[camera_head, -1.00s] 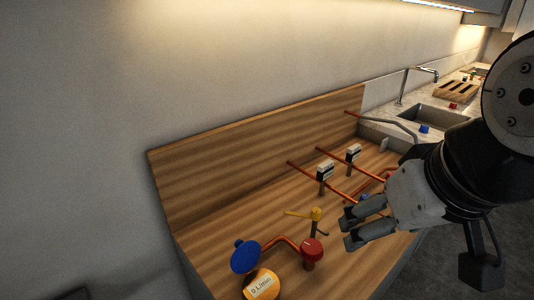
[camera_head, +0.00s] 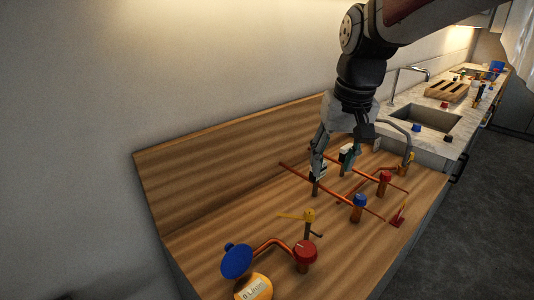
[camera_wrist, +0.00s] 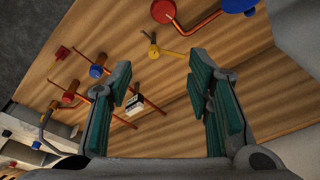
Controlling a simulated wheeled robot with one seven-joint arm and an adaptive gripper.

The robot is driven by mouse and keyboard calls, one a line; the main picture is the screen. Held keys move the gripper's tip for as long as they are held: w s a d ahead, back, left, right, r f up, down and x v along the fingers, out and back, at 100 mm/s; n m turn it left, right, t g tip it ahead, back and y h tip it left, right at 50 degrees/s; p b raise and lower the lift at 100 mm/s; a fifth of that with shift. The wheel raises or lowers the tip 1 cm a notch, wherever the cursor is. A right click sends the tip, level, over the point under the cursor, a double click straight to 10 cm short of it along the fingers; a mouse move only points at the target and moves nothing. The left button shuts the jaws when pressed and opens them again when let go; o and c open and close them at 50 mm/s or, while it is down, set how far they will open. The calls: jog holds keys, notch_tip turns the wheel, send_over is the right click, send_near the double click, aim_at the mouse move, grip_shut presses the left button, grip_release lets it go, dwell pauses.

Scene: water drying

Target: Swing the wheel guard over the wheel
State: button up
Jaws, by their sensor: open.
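No part is labelled as the wheel or its guard, and I cannot tell for sure which they are. A round red handle (camera_head: 305,252) stands on a copper pipe at the front of the wooden bench, beside a tilted blue disc (camera_head: 237,262). Both also show at the top of the wrist view, the red handle (camera_wrist: 163,11) left of the blue disc (camera_wrist: 238,5). The disc is apart from the red handle.
A yellow lever (camera_head: 309,215) stands between the gripper and the red handle. A yellow gauge (camera_head: 255,289) is at the front. Blue (camera_head: 359,201) and red (camera_head: 384,178) valves stand right, with copper rods nearby. A wooden backboard (camera_head: 230,160) rises behind; a sink (camera_head: 425,117) lies beyond.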

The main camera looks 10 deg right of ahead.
jog(key=g+b, duration=0.1)
jog(key=g, duration=0.1)
send_near(310, 212)
jog(key=shift+m, duration=0.3)
notch_tip(310, 212, down, 10)
jog(key=shift+w+a+r+p, duration=0.1)
jog(key=shift+a+r+p, duration=0.1)
jog(key=shift+p, duration=0.3)
jog(key=shift+c, duration=0.2)
grip_shut()
